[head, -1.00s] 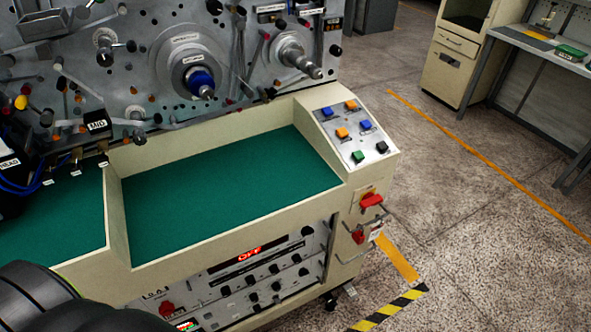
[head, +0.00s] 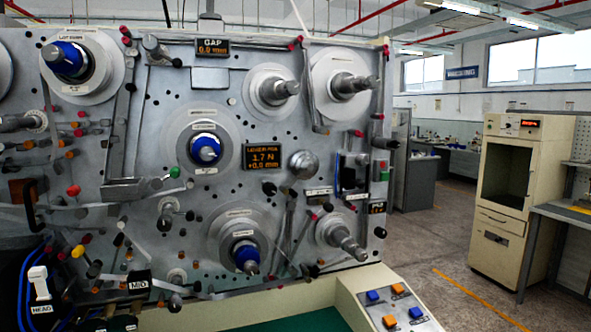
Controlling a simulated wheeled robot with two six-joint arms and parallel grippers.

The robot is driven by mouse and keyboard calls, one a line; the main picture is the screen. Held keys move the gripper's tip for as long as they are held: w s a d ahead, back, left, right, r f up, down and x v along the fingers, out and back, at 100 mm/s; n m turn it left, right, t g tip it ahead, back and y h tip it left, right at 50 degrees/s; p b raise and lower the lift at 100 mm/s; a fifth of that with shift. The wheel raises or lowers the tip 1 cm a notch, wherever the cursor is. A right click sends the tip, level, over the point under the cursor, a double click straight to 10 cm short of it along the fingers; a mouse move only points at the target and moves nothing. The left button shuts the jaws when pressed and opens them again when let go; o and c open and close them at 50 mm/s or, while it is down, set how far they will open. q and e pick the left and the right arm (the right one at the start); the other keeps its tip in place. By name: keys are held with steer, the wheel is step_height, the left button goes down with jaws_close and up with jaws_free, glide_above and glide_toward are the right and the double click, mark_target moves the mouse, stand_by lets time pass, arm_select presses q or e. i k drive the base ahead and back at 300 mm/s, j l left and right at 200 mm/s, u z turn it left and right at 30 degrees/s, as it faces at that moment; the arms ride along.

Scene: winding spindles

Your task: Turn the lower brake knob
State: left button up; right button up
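The upright grey machine panel (head: 120,75) fills the left and middle of the head view. Three blue-capped spindles show on it: an upper left one (head: 68,60), a middle one (head: 206,150) and a lower one (head: 246,257). The lower one sits in a round grey disc low on the panel, its tip pointing out at me. Small black knobs, such as one on a lower left fitting (head: 166,224), also show. The labels are too small to read, so I cannot tell which part is the lower brake knob.
A cream ledge with a button console (head: 375,300) runs below the panel. Bare metal spindles (head: 343,242) and guide rods stick out around the blue caps. A GAP display (head: 212,48) is at the top. Open floor (head: 440,250) and a cream cabinet (head: 505,200) lie to the right.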

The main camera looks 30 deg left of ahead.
mark_target(250, 267)
steer(key=u, duration=1.3)
